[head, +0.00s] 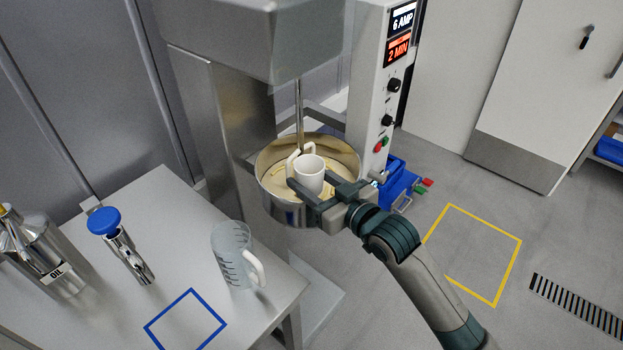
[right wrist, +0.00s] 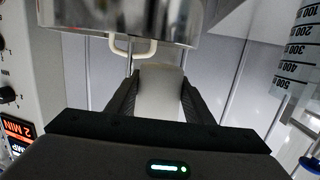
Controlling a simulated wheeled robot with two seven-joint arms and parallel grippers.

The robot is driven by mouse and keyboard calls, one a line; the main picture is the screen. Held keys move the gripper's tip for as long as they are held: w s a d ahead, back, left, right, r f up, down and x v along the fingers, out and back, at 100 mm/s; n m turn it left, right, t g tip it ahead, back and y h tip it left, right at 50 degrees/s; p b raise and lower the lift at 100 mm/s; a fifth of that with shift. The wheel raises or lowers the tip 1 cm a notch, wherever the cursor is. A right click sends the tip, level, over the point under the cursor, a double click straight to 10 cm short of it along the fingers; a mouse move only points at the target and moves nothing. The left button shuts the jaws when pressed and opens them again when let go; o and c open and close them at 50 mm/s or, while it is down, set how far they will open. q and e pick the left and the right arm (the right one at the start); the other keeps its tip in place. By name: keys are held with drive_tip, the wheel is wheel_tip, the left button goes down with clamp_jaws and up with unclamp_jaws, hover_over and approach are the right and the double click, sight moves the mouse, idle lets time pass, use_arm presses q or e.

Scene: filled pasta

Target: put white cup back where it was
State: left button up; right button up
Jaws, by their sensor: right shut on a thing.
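The white cup (head: 309,174) is between the fingers of my right gripper (head: 316,191), which is shut on it. In the head view the cup appears over the steel mixer bowl (head: 268,193), overlapping its opening. I cannot tell how high it is above the bowl's contents. In the right wrist view the cup (right wrist: 160,92) shows as a pale shape between the two dark fingers (right wrist: 160,105), with a cream loop near it. A blue square outline (head: 187,321) on the steel table (head: 190,235) is empty. My left gripper is not in view.
A clear measuring jug (head: 230,255) stands on the table near the bowl. A blue-capped steel shaker (head: 129,255) and a steel oil can (head: 40,262) are to its left. The mixer's control column (head: 372,95) rises right of the bowl. A yellow floor outline (head: 497,303) is clear.

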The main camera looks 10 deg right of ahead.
drive_tip(key=s+d+m+t+h+b, duration=0.1)
drive_tip(key=s+d+m+h+b, duration=0.1)
drive_tip(key=s+d+m+h, duration=0.3)
drive_tip(key=s+d+h, duration=0.2)
drive_tip(key=d, duration=0.1)
drive_tip(key=shift+d+f+t+b, duration=0.15)
drive_tip(key=shift+d+t+b, duration=0.25)
drive_tip(key=shift+s+a, duration=0.1)
